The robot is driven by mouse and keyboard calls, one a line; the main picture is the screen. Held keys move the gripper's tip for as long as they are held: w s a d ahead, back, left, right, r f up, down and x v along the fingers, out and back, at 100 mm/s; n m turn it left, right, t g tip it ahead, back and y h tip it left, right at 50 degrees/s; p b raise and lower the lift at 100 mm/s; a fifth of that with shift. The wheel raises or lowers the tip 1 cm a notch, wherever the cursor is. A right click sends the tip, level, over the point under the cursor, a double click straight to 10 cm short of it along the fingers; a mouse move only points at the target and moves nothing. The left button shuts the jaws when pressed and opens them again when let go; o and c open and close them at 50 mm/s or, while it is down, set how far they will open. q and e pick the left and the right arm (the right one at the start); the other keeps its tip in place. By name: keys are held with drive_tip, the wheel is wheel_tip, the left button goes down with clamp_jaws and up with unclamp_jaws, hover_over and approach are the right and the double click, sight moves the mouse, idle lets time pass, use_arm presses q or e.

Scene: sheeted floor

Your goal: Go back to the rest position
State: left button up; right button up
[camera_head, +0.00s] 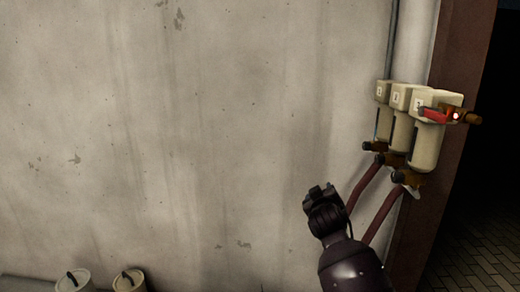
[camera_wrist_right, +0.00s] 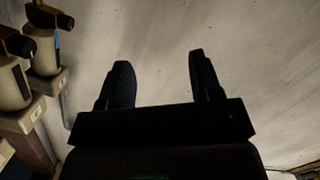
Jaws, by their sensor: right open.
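My right gripper (camera_wrist_right: 160,85) is open and empty in the right wrist view, with its two dark fingers apart against the bare wall. In the head view my right gripper (camera_head: 321,192) is raised in front of the wall, left of and below the wall-mounted canisters, apart from them. My left gripper does not show in either view.
Several cream canisters (camera_head: 426,146) with brass fittings and a red valve handle (camera_head: 434,115) hang on the wall at the right. Dark red hoses (camera_head: 383,215) run down from them. Two lidded containers (camera_head: 129,281) stand at the lower left. The wall (camera_head: 200,130) between is bare.

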drive_tip(key=s+d+f+m+g, duration=0.1)
drive_tip(key=s+d+f, duration=0.2)
drive_tip(key=s+f, duration=0.7)
drive_tip(key=s+d+f+m+g+y, duration=0.1)
drive_tip(key=s+d+f, duration=0.3)
drive_tip(key=s+f, duration=0.6)
drive_tip(key=s+d+f+m+g+y, duration=0.1)
drive_tip(key=s+f, duration=0.9)
drive_tip(key=s, duration=1.6)
drive_tip(key=shift+s+d+f+m+g, duration=0.2)
drive_tip(key=shift+d+f+m+g, duration=0.2)
drive_tip(key=shift+d+m+g, duration=0.55)
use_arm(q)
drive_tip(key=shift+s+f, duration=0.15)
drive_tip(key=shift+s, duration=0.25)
use_arm(e)
drive_tip(key=shift+d+n, duration=0.15)
drive_tip(key=shift+n, duration=0.1)
